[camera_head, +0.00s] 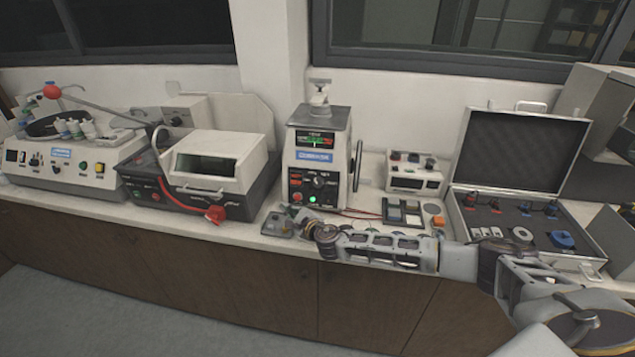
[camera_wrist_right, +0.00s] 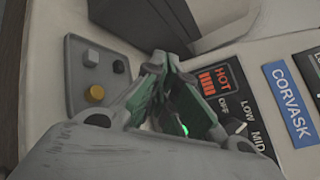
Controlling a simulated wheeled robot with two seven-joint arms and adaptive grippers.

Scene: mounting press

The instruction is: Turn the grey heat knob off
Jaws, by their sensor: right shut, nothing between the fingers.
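The mounting press (camera_head: 318,138) stands upright at the middle of the bench. Its black front panel carries the round heat knob (camera_head: 319,182), small in the head view, with its pointer too small to read. In the wrist view the panel (camera_wrist_right: 232,92) shows HOT with lit red bars and the labels OFF, LOW and MID. My right gripper (camera_head: 312,228) is shut and empty, in front of and below the panel. Its fingers (camera_wrist_right: 180,85) cover part of the panel in the wrist view; I cannot tell whether they touch it.
A grey button box (camera_wrist_right: 95,75) lies beside the press. A white-lidded machine (camera_head: 215,158) stands left of the press. The floor in front is clear.

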